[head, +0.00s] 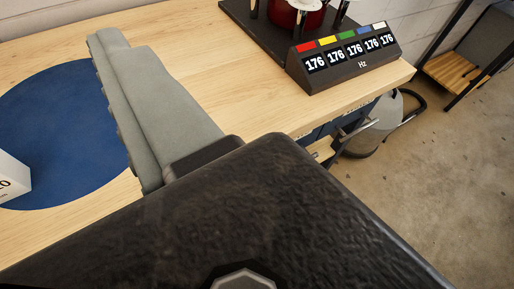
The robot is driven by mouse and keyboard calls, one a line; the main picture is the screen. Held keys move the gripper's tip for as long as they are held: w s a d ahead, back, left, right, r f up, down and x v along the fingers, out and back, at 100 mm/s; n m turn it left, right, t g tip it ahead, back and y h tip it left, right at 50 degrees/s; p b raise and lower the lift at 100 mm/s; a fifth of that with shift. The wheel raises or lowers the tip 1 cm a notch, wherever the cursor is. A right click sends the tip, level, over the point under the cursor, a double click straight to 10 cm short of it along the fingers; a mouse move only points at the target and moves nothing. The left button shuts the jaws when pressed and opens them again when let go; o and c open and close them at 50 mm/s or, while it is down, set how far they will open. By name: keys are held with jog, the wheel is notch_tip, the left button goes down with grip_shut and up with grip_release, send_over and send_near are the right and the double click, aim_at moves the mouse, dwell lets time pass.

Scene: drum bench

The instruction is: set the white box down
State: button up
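The white box (13,181) shows only in part, cut off by the left edge, with dark print on its side. It appears to stand on the round blue mat (62,130). One grey-green finger of my gripper (150,110) reaches away to the upper left, with a ribbed inner edge facing the box. Bare mat shows between this finger and the box, so they do not touch. The other finger is out of view. My dark gripper body fills the bottom and hides the bench below.
The wooden bench (165,30) is clear behind the finger. A frequency display (343,57) reading 176 several times stands at the right bench edge. Behind it a dark board (262,32) bears a red object (292,14). A grey round object (375,125) stands on the floor.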

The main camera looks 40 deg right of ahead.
jog(key=shift+s+d+t, duration=0.2)
jog(key=shift+s+t, duration=0.15)
jog(key=shift+s, duration=0.35)
jog(key=shift+s+d+t, duration=0.2)
jog(key=shift+s+t, duration=0.15)
jog(key=shift+s, duration=0.35)
